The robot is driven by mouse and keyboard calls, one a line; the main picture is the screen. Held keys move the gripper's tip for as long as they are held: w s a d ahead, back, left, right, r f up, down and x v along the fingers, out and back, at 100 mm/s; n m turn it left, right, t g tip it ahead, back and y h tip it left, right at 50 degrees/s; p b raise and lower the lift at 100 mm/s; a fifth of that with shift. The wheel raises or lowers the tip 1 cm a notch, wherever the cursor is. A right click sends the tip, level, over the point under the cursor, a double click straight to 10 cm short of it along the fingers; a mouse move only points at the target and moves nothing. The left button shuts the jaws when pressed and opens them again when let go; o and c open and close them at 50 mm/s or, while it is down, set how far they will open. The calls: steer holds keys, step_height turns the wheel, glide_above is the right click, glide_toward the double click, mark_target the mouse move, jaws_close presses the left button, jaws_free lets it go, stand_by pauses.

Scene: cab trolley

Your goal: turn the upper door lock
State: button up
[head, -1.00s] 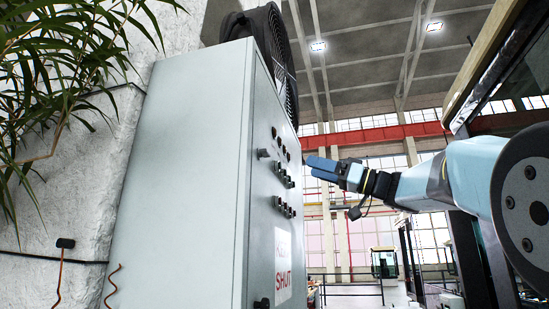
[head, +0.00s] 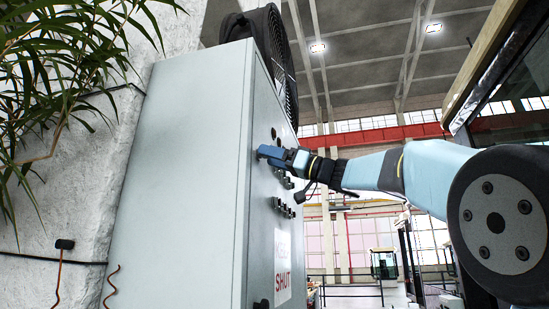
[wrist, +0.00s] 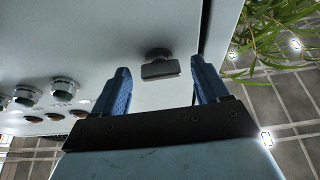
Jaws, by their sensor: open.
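The upper door lock (wrist: 160,70) is a dark knob with a flat grey handle on the cabinet door. In the wrist view it lies crosswise, ahead of and between my two blue fingers. My gripper (wrist: 160,65) is open, one finger to each side of the lock, with gaps showing on both sides. In the head view my gripper (head: 262,152) is at the door's near edge, at the lock's height, and hides the lock. The pale grey cabinet (head: 190,180) stands upright with its door closed.
Buttons and knobs (head: 284,207) sit on the door beside the lock; they also show in the wrist view (wrist: 63,90). A lower lock (head: 262,303) is near the bottom edge. A fan (head: 270,50) tops the cabinet. A plant (head: 60,80) hangs left.

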steer(key=c, duration=1)
steer(key=shift+d, duration=0.15)
steer(key=shift+c, duration=0.3)
steer(key=shift+s+a+r+m+t+h, duration=0.15)
steer(key=shift+m+t+h, duration=0.85)
steer(key=shift+m, duration=2.7)
steer(key=shift+s+a+r+m+t+h, duration=0.1)
steer(key=shift+m+t+h, duration=0.35)
steer(key=shift+m+h, duration=2.2)
steer(key=shift+s+a+r+m+t+h, duration=0.15)
steer(key=shift+m+t, duration=0.6)
steer(key=shift+m, duration=4)
steer(key=o, duration=1.1)
steer(key=shift+c, duration=0.2)
steer(key=shift+s+d, duration=0.1)
steer(key=shift+d, duration=0.05)
